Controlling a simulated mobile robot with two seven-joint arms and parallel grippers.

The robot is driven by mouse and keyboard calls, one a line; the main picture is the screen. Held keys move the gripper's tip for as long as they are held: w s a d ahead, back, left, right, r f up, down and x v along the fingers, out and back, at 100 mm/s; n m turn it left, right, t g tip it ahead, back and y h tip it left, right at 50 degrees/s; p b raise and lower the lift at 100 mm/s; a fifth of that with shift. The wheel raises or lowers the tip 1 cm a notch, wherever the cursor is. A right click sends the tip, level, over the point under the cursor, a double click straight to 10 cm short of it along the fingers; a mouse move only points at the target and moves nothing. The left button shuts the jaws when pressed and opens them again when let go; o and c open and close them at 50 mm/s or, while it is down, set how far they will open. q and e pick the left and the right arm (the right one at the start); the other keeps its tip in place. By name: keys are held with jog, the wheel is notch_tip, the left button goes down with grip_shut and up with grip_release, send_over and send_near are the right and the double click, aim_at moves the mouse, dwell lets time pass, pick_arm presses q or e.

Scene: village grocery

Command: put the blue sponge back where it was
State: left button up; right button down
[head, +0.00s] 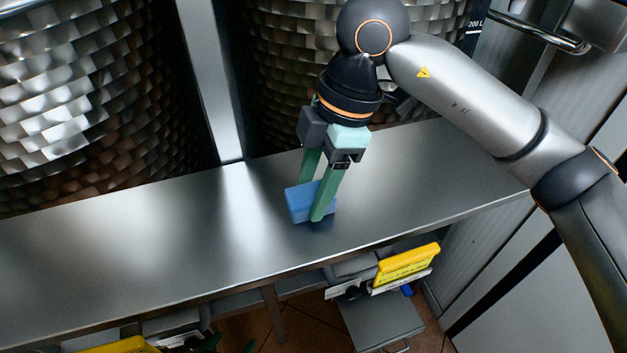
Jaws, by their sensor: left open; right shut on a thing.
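The blue sponge (299,205) is a small blue block over the bare steel counter, near its middle. My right gripper (317,203) points down from the arm at the right and is shut on the sponge, with one green finger in front of it and the other behind. The sponge is at or just above the counter surface; I cannot tell if it touches. The near finger hides part of it.
The steel counter (110,250) is clear on both sides of the sponge. Large shiny tanks (80,90) stand behind it, with a pale post (212,80) between them. Below the front edge are a yellow item (408,264) and a grey box (380,325). Small green shapes at the bottom edge are unclear.

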jog(key=shift+f, duration=0.2)
jog(key=shift+c, duration=1.2)
grip_release()
jog(key=shift+r, duration=0.1)
jog(key=v, duration=1.2)
jog(key=shift+b, duration=0.45)
jog(key=shift+r, duration=0.15)
